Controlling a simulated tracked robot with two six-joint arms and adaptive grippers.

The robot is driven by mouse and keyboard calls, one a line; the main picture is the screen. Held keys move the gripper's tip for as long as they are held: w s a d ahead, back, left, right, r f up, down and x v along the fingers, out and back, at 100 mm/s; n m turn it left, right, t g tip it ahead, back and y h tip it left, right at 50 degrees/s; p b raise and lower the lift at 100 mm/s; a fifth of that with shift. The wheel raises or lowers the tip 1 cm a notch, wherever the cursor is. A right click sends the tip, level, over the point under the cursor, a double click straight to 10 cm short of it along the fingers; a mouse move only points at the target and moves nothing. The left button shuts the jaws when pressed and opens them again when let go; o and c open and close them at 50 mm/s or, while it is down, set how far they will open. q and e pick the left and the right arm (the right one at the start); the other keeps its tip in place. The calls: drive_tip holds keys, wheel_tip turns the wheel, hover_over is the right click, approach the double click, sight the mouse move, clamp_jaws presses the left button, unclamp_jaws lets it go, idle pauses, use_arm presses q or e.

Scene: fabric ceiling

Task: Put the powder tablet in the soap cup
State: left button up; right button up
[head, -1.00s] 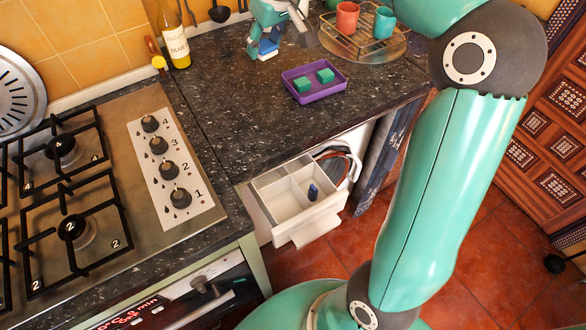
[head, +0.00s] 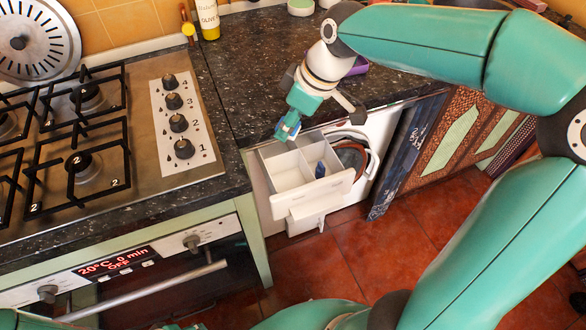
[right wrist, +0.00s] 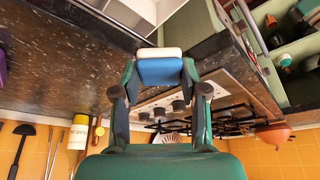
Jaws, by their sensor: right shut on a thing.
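My right gripper (head: 287,128) is shut on a blue and white powder tablet (head: 290,124). In the right wrist view the tablet (right wrist: 160,72) sits between the two fingers, its blue face and white end showing. In the head view, the gripper points down over the back left edge of an open white soap drawer (head: 300,215). The drawer has open compartments split by dividers; a small dark blue piece (head: 320,168) stands in the right one. I cannot tell which compartment is the soap cup. My left gripper is not in view.
The gas stove (head: 120,140) is on the left, with the oven handle (head: 165,285) below. An olive oil bottle (head: 207,18) stands at the back. A purple tray (head: 360,66) is mostly hidden by my arm.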

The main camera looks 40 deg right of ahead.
wheel_tip(320, 180, down, 14)
drive_tip(key=shift+w+f+b, duration=0.1)
drive_tip(key=shift+w+b, duration=0.05)
drive_tip(key=shift+b, duration=0.5)
drive_tip(key=shift+f+b, duration=0.55)
drive_tip(key=shift+b, duration=0.1)
drive_tip(key=o, duration=0.9)
drive_tip(key=shift+o, duration=0.2)
drive_tip(key=shift+r, duration=0.1)
drive_tip(key=shift+r+p, duration=0.45)
drive_tip(key=shift+p, duration=0.15)
drive_tip(key=v, duration=1.2)
drive_tip(key=shift+r+p, duration=0.2)
drive_tip(key=shift+p, duration=0.15)
